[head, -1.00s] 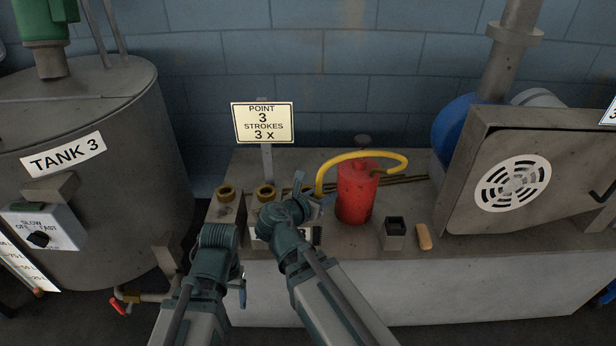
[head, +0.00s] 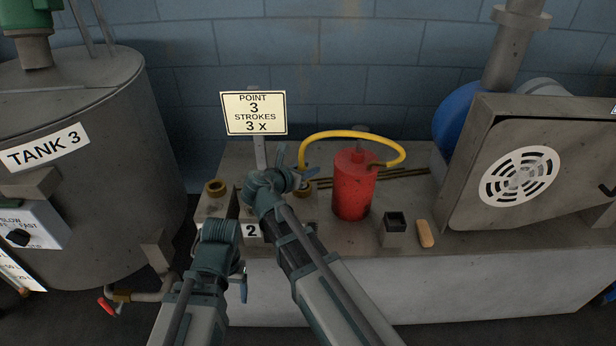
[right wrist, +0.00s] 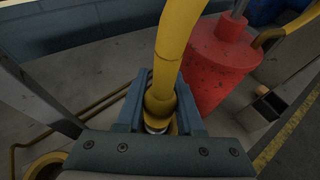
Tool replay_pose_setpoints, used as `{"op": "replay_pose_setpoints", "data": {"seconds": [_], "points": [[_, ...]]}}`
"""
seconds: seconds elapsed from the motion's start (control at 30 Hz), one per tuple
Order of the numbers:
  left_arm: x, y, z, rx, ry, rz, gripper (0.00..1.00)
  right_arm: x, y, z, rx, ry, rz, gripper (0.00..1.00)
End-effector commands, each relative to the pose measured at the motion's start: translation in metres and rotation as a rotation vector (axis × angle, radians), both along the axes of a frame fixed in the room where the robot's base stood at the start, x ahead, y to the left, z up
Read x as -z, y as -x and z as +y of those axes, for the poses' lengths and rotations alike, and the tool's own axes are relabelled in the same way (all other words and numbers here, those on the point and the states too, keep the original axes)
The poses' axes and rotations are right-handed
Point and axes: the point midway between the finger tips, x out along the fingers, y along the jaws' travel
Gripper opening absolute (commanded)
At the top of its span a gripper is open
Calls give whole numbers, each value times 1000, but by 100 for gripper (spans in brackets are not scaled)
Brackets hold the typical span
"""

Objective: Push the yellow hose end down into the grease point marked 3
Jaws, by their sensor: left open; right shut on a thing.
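The yellow hose (head: 352,134) arches from the red grease pump (head: 352,185) to my right gripper (head: 300,182). In the right wrist view my right gripper (right wrist: 160,115) is shut on the yellow hose end (right wrist: 160,103), which points down. Its silver tip is directly over or at a brass ring (right wrist: 174,129), largely hidden by the hose end and fingers; I cannot tell how far in it is. This ring (head: 306,188) also shows beside the gripper in the head view, right of the plate marked 2 (head: 251,230). My left gripper (head: 243,288) hangs low before the bench, empty.
A sign (head: 254,113) reading point 3, strokes 3 x stands behind. Another brass grease point (head: 216,187) is at the left. A small dark-topped block (head: 395,230) and a tan piece (head: 425,234) lie right of the pump. Tank 3 (head: 75,150) stands at the left.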

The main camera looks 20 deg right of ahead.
Motion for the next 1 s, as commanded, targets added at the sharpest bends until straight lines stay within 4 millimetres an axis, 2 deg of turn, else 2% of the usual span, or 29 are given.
{"op": "replay_pose_setpoints", "data": {"seconds": [0.03, 0.07, 0.47, 0.5, 0.67, 1.0], "points": [[12, 0, 0, 0, -1, 0, 74, 12, 0, 0, -1, 1, -1, 0], [13, 0, 0, 1, -2, -1, 74, 13, 0, 1, -1, 1, 0, 0], [15, 0, 0, 1, -3, -1, 74, 15, 0, 1, -1, 1, 0, 0], [15, 0, 1, 1, -3, -1, 74, 15, 0, 1, -1, 0, 0, 38], [14, 0, 1, 1, -3, -1, 74, 14, 0, 1, -1, 0, 0, 66], [13, 0, 1, 1, -3, -1, 74, 13, 0, 1, -1, 0, 0, 66]]}}
